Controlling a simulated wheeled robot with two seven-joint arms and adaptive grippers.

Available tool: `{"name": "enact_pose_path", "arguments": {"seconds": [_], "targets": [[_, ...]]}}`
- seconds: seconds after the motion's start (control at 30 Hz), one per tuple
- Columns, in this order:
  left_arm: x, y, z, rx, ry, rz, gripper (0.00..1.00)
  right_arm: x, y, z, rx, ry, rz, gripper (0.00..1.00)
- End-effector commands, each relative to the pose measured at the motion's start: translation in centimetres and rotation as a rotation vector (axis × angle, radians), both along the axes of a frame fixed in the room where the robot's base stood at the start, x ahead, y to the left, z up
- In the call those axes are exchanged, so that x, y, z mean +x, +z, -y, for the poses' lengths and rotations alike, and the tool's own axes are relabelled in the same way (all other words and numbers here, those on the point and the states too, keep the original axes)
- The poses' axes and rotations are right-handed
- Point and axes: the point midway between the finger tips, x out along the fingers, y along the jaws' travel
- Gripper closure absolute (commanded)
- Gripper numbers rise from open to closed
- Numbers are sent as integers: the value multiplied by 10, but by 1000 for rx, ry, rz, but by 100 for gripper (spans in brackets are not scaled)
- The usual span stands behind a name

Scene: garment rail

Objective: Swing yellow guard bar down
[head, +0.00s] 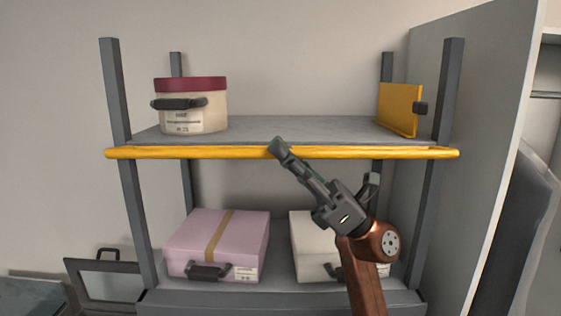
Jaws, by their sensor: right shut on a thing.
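The yellow guard bar (200,153) runs level across the front of the upper shelf (270,128), from the left post to the right post. It sits at about the height of the shelf's front edge. My right gripper (280,148) reaches up from the lower right and is shut on the bar near its middle. Its fingers hide a short piece of the bar. My left gripper is not in view.
A round cream box with a dark red lid (190,105) stands on the upper shelf at left. A yellow panel (397,108) stands at right. Below are a pink box (218,245) and a white box (308,240), partly behind my right arm. A grey partition (455,190) stands at right.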

Motion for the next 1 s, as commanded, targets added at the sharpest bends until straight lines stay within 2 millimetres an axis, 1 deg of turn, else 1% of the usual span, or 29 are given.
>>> {"name": "enact_pose_path", "arguments": {"seconds": [0.07,0.1,0.33,0.63,0.73,0.87,1.0], "targets": [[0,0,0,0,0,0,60,0,1,1,3,-1,0,100],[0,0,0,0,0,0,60,0,1,1,3,-1,0,87],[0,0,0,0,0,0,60,0,0,1,2,-1,0,71],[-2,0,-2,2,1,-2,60,0,-1,1,1,-1,0,70],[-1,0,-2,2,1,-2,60,1,-6,6,1,-2,-1,70],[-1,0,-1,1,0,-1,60,1,-20,20,0,-4,-1,70],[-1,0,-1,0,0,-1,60,0,-42,41,0,-3,-3,70]]}}
